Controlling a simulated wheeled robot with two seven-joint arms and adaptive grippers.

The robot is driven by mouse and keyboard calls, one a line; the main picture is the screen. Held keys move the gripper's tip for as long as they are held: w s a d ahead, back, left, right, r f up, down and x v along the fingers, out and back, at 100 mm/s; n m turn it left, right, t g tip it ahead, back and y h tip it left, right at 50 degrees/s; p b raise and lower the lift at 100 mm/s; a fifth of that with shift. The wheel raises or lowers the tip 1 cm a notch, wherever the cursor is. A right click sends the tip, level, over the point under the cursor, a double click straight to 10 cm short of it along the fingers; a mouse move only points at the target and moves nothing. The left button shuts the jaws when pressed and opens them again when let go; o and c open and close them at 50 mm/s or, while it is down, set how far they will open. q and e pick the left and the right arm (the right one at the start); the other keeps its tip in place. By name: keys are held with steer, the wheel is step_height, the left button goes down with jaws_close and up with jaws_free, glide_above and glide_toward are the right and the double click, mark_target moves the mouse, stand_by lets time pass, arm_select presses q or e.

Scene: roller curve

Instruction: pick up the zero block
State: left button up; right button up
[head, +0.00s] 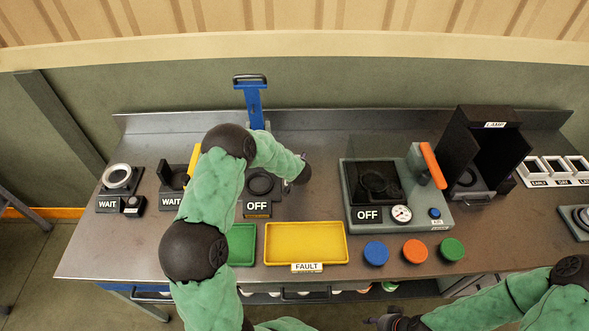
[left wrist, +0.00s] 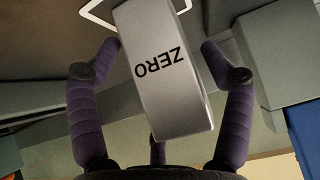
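The zero block is a light grey block (left wrist: 165,85) marked "ZERO", seen upside down in the left wrist view. It sits between the spread purple fingers of my left gripper (left wrist: 160,46), with a visible gap on each side near the fingertips. In the head view my left gripper (head: 303,172) is a small dark shape at the end of the green arm, just right of the press-like station marked OFF (head: 258,208); its fingers are not clear there. I cannot make out the zero block in the head view. My right gripper (head: 388,321) is only partly visible at the bottom edge.
A yellow FAULT tray (head: 306,262) and a green tray (head: 241,262) lie at the front. Blue, orange and green round pieces (head: 415,250) stand right of them. A grey station with an orange handle (head: 433,165) and a black lamp box (head: 490,128) stand further right.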

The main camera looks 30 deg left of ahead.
arm_select(q)
steer(key=c, duration=1.2)
steer(key=shift+r, duration=0.2)
